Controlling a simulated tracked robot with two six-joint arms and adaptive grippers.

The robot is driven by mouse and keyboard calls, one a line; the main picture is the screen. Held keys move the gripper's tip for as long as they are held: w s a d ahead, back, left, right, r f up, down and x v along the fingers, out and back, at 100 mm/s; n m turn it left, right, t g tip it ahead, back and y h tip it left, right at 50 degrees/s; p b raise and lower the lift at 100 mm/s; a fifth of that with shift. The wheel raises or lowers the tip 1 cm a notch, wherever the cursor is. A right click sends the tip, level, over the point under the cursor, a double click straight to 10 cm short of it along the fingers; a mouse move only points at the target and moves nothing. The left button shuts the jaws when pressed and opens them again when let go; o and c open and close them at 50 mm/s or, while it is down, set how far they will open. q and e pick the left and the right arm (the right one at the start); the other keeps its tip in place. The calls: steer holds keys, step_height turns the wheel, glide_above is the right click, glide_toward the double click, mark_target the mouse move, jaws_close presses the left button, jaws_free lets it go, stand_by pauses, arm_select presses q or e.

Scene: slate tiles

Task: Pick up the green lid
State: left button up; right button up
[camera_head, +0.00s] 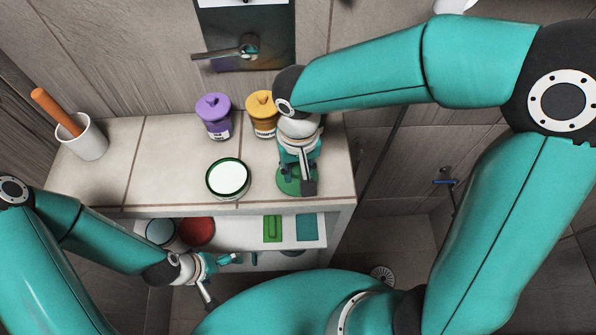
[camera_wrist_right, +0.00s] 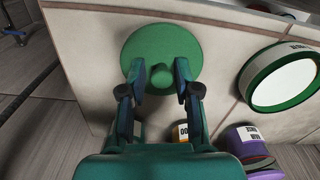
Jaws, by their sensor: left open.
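The green lid (camera_head: 285,184) lies flat near the right end of the counter, partly hidden by my right gripper. In the right wrist view the round green lid (camera_wrist_right: 160,40) shows its knob between the fingers. My right gripper (camera_head: 298,180) is directly over the lid, pointing down. Its fingers (camera_wrist_right: 160,72) stand apart on either side of the knob, with a gap visible on each side. My left gripper (camera_head: 226,276) is open and empty, low in front of the counter, away from the lid.
A green-rimmed jar with a white top (camera_head: 228,178) stands left of the lid. Purple (camera_head: 214,112) and orange (camera_head: 262,112) lidded jars stand behind. A white cup (camera_head: 82,142) is far left. A shelf (camera_head: 240,231) below holds several items. The counter's front edge is close to the lid.

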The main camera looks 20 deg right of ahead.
steer(key=shift+s+a+f, duration=0.1)
steer(key=shift+s+f, duration=0.05)
steer(key=shift+f, duration=0.15)
jaws_close()
steer(key=shift+r, duration=0.4)
step_height(320, 180, up, 19)
steer(key=w+p, duration=0.1)
steer(key=p, duration=0.1)
steer(key=w+a+f+p, duration=0.2)
steer(key=w+a+f, duration=0.2)
steer(key=a, duration=0.4)
steer(key=shift+n, duration=0.6)
steer(key=a+f, duration=0.2)
steer(key=f, duration=0.1)
steer(key=a+f, duration=0.1)
steer(key=f, duration=0.2)
steer(key=s+a+f+b, duration=0.1)
steer(key=a+f, duration=0.1)
steer(key=f, duration=0.1)
steer(key=shift+s+a, duration=0.1)
steer(key=shift+a, duration=0.25)
steer(key=shift+f+b, duration=0.95)
steer(key=shift+f, duration=0.25)
